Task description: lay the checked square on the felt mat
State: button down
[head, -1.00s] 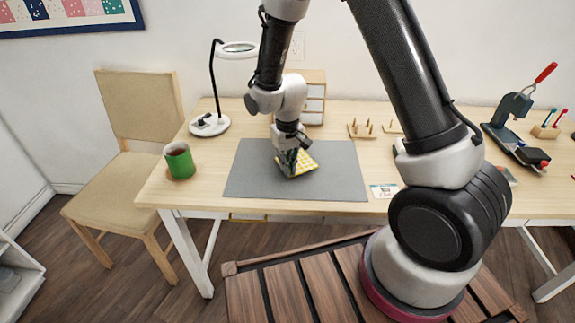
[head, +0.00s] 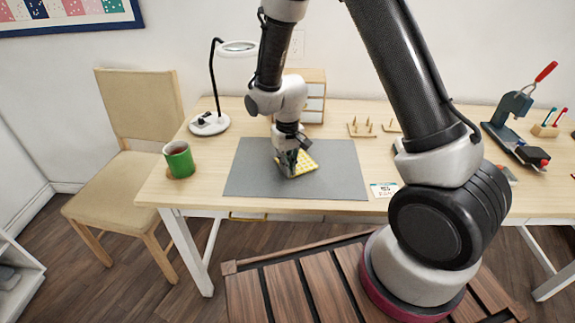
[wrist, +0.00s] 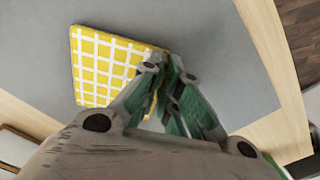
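The checked square (head: 306,164) is yellow with white lines. It is over the middle of the grey felt mat (head: 250,180), and looks flat; I cannot tell whether it touches the mat or is held just above it. In the wrist view the square (wrist: 100,65) spreads to the left of my fingers, over the mat (wrist: 215,45). My gripper (head: 288,168) points down at the square's edge. In the wrist view the green-padded fingers of my gripper (wrist: 165,68) are close together on the square's right edge, which they partly hide.
A green mug (head: 180,160) stands left of the mat. A magnifier lamp (head: 210,125) and a small drawer unit (head: 314,100) are behind it. A small card (head: 384,190) lies right of the mat. A spool rack (head: 362,128) and a press (head: 512,115) stand further right.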

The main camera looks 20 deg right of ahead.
jog(key=shift+f, duration=0.1)
dwell(0.3)
jog(key=c, duration=1.6)
grip_release()
jog(key=shift+o, duration=0.2)
notch_tip(320, 180, up, 12)
